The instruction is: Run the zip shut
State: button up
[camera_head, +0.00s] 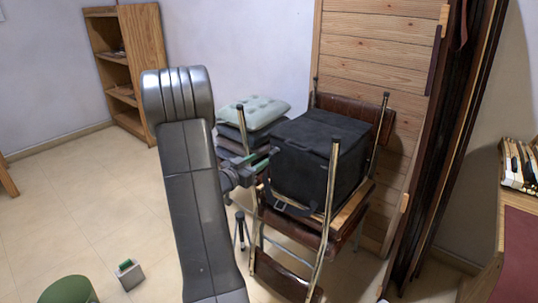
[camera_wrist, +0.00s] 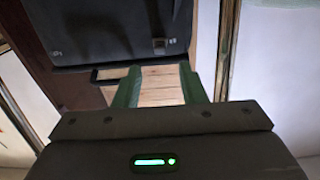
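A black, box-shaped bag (camera_head: 315,165) rests on stacked chairs in the head view. Its dark side also fills the top of the wrist view (camera_wrist: 115,30), with a small metal fitting (camera_wrist: 158,44) near its lower edge. I cannot tell whether this fitting is the zip's pull. The zip line itself is too dark to make out. A strap (camera_head: 290,207) hangs at the bag's lower front. My gripper (camera_head: 265,159) is at the bag's left side. In the wrist view its two green fingers (camera_wrist: 160,78) stand apart with nothing between them, short of the fitting.
Chairs with upturned metal legs (camera_head: 330,190) stand around the bag; one leg rises before its front. A pale green cushion (camera_head: 252,112) tops a stack behind my gripper. A wooden panel (camera_head: 378,60) stands behind. Floor at left is mostly clear, with a green bin (camera_head: 70,290).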

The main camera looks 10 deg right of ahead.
aim_at(270, 153)
jog(key=x, duration=0.7)
jog(key=shift+b, duration=0.35)
grip_shut()
